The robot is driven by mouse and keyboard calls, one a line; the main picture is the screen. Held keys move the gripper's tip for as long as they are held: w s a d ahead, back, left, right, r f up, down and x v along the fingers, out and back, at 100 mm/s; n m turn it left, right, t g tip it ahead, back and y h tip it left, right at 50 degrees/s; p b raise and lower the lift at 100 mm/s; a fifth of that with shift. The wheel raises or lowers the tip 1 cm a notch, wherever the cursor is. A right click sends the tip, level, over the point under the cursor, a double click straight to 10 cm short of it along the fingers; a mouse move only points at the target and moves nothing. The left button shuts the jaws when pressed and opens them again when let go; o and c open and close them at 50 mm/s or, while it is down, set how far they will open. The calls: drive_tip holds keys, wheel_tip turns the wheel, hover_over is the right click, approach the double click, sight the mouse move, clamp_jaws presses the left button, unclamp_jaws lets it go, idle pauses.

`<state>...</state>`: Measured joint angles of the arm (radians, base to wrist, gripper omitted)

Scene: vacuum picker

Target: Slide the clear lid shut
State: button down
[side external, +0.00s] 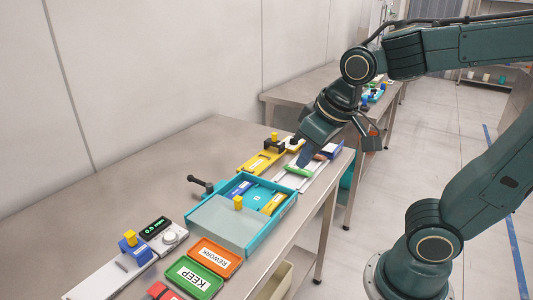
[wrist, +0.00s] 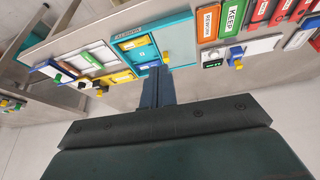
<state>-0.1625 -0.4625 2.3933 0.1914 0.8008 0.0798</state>
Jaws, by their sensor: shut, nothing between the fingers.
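A teal box (side external: 262,241) sits on the steel table. Its clear lid (side external: 220,222) looks like a greyish panel over the near-left part, with a yellow knob (side external: 238,203). The far-right part is uncovered and shows blue and yellow labelled pieces inside. In the wrist view the lid (wrist: 178,41) and its yellow knob (wrist: 166,57) show beyond my fingers. My gripper (side external: 303,161) is shut and empty, to the far right of the box near a green piece on a white board. Its closed fingers (wrist: 158,72) point towards the box in the wrist view; I cannot tell their exact height.
A yellow fixture (side external: 260,163) and a white board with a green handle (side external: 298,171) stand beyond the box. A black-handled tool (side external: 200,186) lies at its left. An orange REWORK tray (side external: 216,258), a green KEEP tray (side external: 193,278) and a gauge (side external: 155,228) stand nearer.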

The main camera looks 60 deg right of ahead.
drive_tip(key=w+a+f+h, duration=0.2)
drive_tip(key=w+a+f, duration=0.2)
drive_tip(key=w+f, duration=0.2)
drive_tip(key=w+a+f+h, duration=0.3)
drive_tip(key=w+a+f, duration=0.2)
drive_tip(key=w, duration=0.4)
drive_tip(key=shift+w+a+f, duration=0.25)
drive_tip(key=shift+a+f, duration=0.05)
drive_tip(key=shift+f, duration=0.25)
approach(233, 208)
drive_tip(key=f, duration=0.1)
drive_tip(key=w+a+f, duration=0.1)
drive_tip(key=w+f, duration=0.1)
drive_tip(key=shift+a+f, duration=0.4)
drive_tip(key=shift+s+d+r, duration=0.1)
drive_tip(key=shift+d+r, duration=0.05)
drive_tip(key=shift+d, duration=1.75)
drive_tip(key=shift+d, duration=0.1)
